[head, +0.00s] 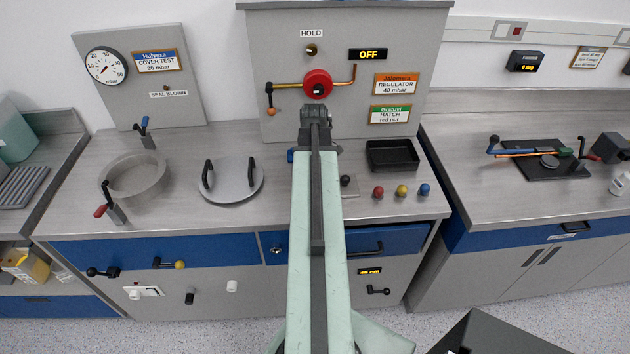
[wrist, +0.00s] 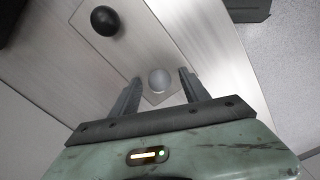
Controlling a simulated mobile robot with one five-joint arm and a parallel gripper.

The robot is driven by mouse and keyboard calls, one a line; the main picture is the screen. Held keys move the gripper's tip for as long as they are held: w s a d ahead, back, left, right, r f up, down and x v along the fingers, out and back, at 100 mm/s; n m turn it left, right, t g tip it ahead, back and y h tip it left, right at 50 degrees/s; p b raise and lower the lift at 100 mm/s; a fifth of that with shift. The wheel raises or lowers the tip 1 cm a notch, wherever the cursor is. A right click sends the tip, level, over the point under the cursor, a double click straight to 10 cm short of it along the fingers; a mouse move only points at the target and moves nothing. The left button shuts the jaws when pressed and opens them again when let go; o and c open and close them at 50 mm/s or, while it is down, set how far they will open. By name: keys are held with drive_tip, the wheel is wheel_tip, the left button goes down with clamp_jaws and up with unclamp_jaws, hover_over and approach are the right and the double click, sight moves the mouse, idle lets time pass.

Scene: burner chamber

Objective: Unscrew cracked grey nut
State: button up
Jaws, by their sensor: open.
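A small round pale grey nut (wrist: 160,80) sits on a light square plate on the counter in the wrist view. No crack can be made out at this size. My gripper (wrist: 159,77) is open, one finger on each side of the nut in the picture, not visibly touching it. Whether the fingers are level with it or above it I cannot tell. In the head view my arm reaches forward over the counter and covers the nut; the arm's dark end (head: 317,118) shows below the red nut (head: 318,84) on the panel.
A black ball (wrist: 105,20) stands close to the grey nut; it also shows in the head view (head: 346,181). Red (head: 378,192), yellow (head: 401,190) and blue (head: 425,189) balls line the front edge. A black tray (head: 393,155) lies behind them. A round lid (head: 230,184) lies left.

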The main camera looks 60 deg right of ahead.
wheel_tip(320, 180, up, 2)
drive_tip(key=shift+r+p, duration=0.2)
drive_tip(key=shift+p, duration=0.65)
drive_tip(key=shift+f, duration=0.2)
drive_tip(key=m, duration=0.9)
drive_tip(key=shift+m, duration=0.3)
drive_tip(key=m, duration=0.2)
drive_tip(key=shift+m, duration=0.3)
